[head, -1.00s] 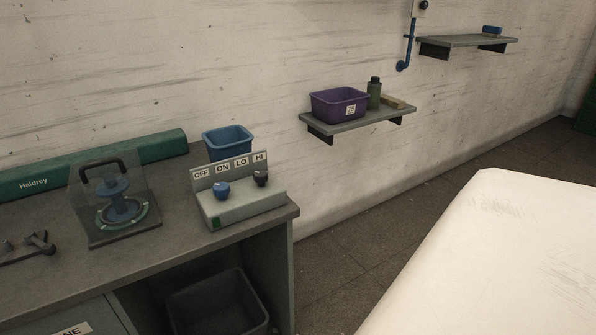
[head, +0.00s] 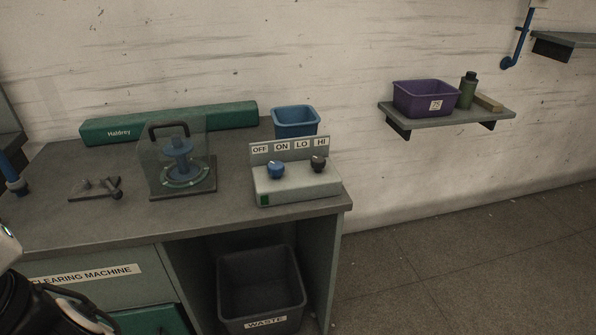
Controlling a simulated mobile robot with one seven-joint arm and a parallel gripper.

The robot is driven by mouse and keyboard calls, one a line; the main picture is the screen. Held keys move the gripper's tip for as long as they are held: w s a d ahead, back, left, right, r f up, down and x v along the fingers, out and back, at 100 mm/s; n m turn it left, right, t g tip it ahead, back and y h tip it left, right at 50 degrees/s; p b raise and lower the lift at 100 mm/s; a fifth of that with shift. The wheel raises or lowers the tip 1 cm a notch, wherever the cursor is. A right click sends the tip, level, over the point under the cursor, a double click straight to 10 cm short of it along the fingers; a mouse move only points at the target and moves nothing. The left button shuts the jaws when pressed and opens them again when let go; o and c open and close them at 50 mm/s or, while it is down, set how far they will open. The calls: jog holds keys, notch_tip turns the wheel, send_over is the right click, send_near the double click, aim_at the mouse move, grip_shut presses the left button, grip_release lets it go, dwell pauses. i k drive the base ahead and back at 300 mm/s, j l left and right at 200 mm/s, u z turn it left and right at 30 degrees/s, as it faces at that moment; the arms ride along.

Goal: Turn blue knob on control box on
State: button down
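The control box (head: 296,184) is a pale grey box at the right end of the bench top. Its upright back plate carries the labels OFF, ON, LO and HI. The blue knob (head: 276,170) is on its left, below the OFF and ON labels. Which label its pointer faces is too small to tell. A dark knob (head: 318,164) is on its right, below LO and HI. My gripper is not clearly in view. Part of my body shows at the lower left edge, well away from the box.
The bench top (head: 110,225) also holds a clear-covered winder (head: 180,165), a small metal part (head: 97,188), a green Haldrey bar (head: 165,122) and a blue bin (head: 295,122). A waste bin (head: 262,285) stands below. A wall shelf (head: 450,118) is at right. Floor is clear at right.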

aim_at(274, 169)
jog(key=j+z, duration=0.35)
jog(key=k+j+z, duration=0.1)
jog(key=j+z, duration=0.25)
jog(key=i+l, duration=0.05)
jog(key=l, duration=0.05)
